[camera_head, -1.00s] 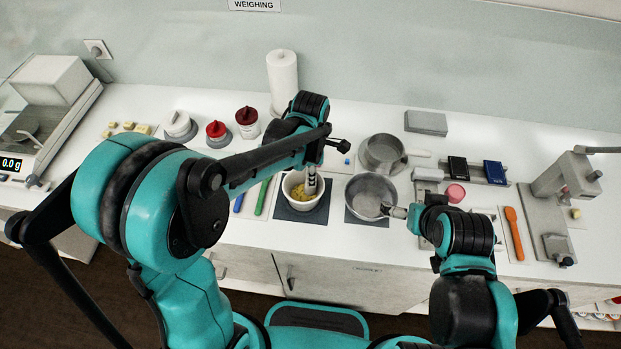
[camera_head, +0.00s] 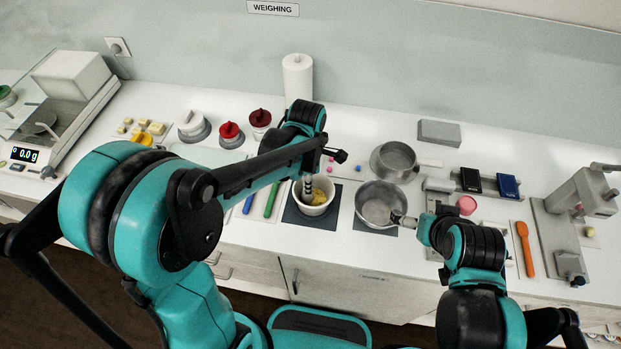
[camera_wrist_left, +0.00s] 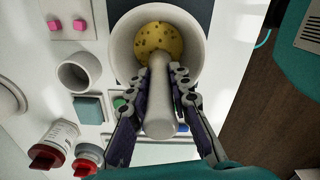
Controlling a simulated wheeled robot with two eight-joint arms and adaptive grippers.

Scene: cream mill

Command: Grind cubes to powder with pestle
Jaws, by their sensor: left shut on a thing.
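A white mortar (camera_head: 316,208) stands on a dark mat at the middle of the counter, with a speckled yellow mass (camera_wrist_left: 160,40) inside. My left gripper (camera_wrist_left: 157,90) is shut on a pale grey pestle (camera_wrist_left: 160,118), whose lower end is in the mortar against the yellow mass. In the head view the pestle (camera_head: 307,185) stands nearly upright at the left side of the mortar's opening. My right gripper (camera_head: 405,222) is beside the near metal pan (camera_head: 378,190). Whether its fingers hold the pan's handle is too small to tell.
A second metal pan (camera_head: 393,148) stands behind the first. Blue and green tools (camera_head: 271,200) lie left of the mortar. Red-lidded jars (camera_head: 230,142) and a balance (camera_head: 75,115) are further left. An orange spatula (camera_head: 524,248) and a grey press-like device (camera_head: 575,215) are at right.

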